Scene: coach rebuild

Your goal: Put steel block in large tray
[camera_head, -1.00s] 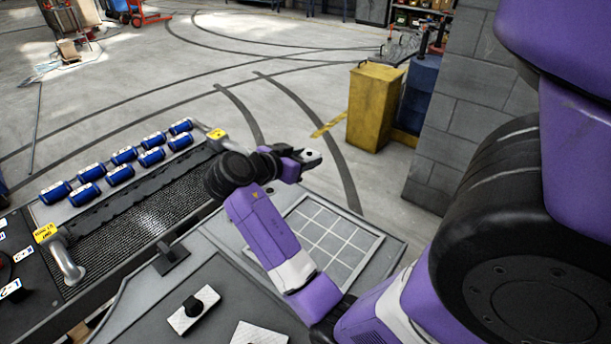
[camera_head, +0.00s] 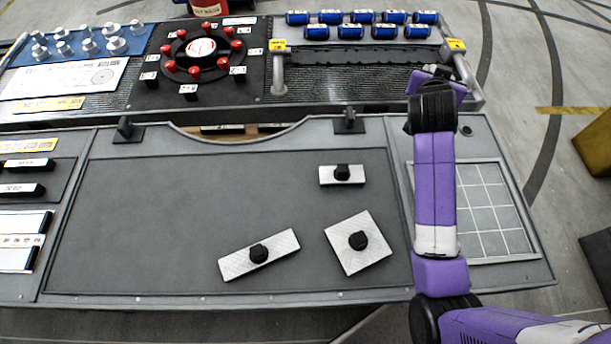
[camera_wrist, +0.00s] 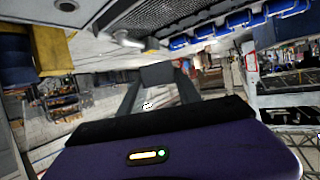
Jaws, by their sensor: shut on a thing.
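My gripper (camera_head: 442,72) is at the far end of my raised arm, right of the panel's middle, near the rack's right handle. The wrist view shows its two dark fingers (camera_wrist: 158,88) shut on a dark grey block-like thing (camera_wrist: 157,73); its metal and full shape are hard to tell. A large dark grey recessed tray (camera_head: 180,215) fills the middle of the bench. In it lie three silvery plates with black knobs: a small one (camera_head: 327,175), a squarish one (camera_head: 343,260) and a long tilted one (camera_head: 232,265).
A gridded panel (camera_head: 490,215) lies right of the large tray, partly behind my arm. Behind stand a rack of blue cylinders (camera_head: 350,32), a red-knobbed dial (camera_head: 202,48) and silvery pegs (camera_head: 88,46). The left part of the large tray is clear.

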